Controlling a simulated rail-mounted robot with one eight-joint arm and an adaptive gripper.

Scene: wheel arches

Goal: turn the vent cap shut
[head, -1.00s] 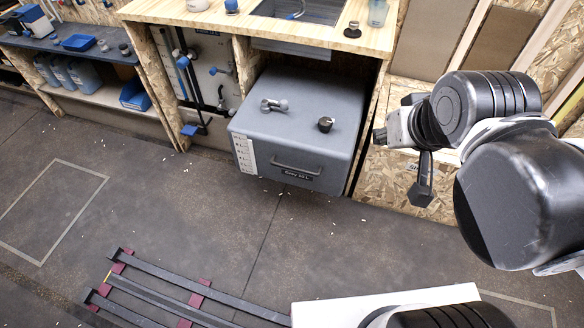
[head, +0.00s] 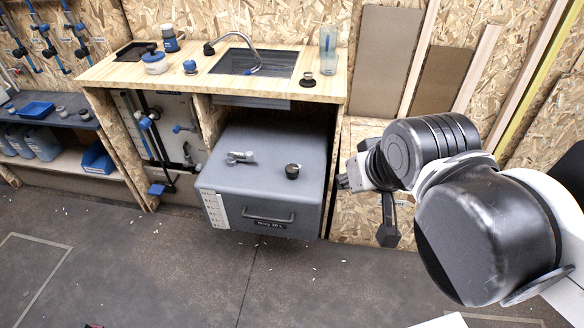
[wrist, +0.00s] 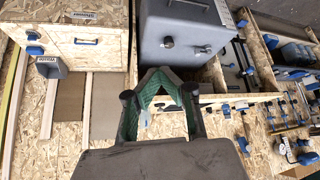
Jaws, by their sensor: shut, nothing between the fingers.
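The vent cap appears to be the small dark round cap (head: 292,171) on top of the grey tank (head: 225,180), right of a pale lever-like fitting (head: 240,157). I cannot tell whether it is turned open or shut. In the wrist view the cap (wrist: 168,42) and the fitting (wrist: 203,50) show on the tank near the top. My gripper (head: 341,183) is to the right of the tank, apart from the cap. In the wrist view my gripper (wrist: 160,72) has its green-padded fingers drawn together, with nothing held.
The tank sits beneath a wooden counter (head: 105,72) with a sink (head: 255,63). A translucent cup (head: 328,50) and a small dark-topped fitting (head: 308,79) stand on the counter's right. A valve panel (head: 165,130) is left of the tank.

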